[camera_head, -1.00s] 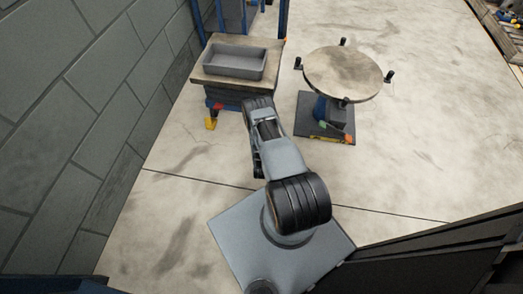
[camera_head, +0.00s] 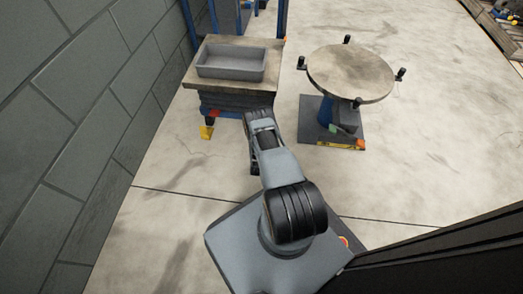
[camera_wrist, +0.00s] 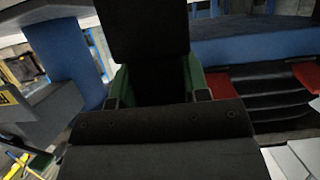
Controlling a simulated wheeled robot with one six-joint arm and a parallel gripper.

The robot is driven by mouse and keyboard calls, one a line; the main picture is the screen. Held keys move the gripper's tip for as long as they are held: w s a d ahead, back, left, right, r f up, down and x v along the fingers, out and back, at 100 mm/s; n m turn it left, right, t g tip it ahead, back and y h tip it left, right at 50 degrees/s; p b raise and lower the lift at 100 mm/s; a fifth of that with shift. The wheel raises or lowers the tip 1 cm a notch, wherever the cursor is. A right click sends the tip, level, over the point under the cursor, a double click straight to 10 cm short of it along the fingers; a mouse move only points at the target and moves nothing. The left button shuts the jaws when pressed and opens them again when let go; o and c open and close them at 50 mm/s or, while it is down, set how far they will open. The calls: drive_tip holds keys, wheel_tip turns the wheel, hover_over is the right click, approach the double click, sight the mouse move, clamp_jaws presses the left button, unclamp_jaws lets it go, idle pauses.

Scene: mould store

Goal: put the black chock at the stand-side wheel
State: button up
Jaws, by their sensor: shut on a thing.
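In the wrist view, my gripper (camera_wrist: 158,82) is shut on a black block, the black chock (camera_wrist: 145,28), held between green-sided fingers. In the head view my arm reaches down in front of the trolley, and its links hide the gripper and chock. The trolley (camera_head: 186,78) has a worn top and blue frame. A yellow piece (camera_head: 206,132) shows at its near left foot. The round-topped stand (camera_head: 349,72) is right of it. Its blue column also shows in the wrist view (camera_wrist: 68,55), left of my gripper. The trolley's stand-side wheel cannot be made out.
A grey tray (camera_head: 231,76) lies on the trolley. The stand's dark base plate (camera_head: 348,135) has a yellow label. A block wall (camera_head: 80,110) runs along the left. Red pieces (camera_wrist: 217,82) show under the trolley in the wrist view. Floor (camera_head: 420,165) right of the stand is clear.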

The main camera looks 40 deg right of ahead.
drive_tip(key=shift+w+f+b, duration=0.25)
drive_tip(key=shift+f+b, duration=0.05)
drive_tip(key=shift+f, duration=0.05)
drive_tip(key=f+b, duration=0.3)
drive_tip(key=shift+w+f, duration=0.25)
drive_tip(key=shift+r, duration=0.15)
drive_tip(key=o, duration=1.1)
drive_tip(key=shift+f, duration=0.2)
drive_tip(key=shift+r, duration=0.1)
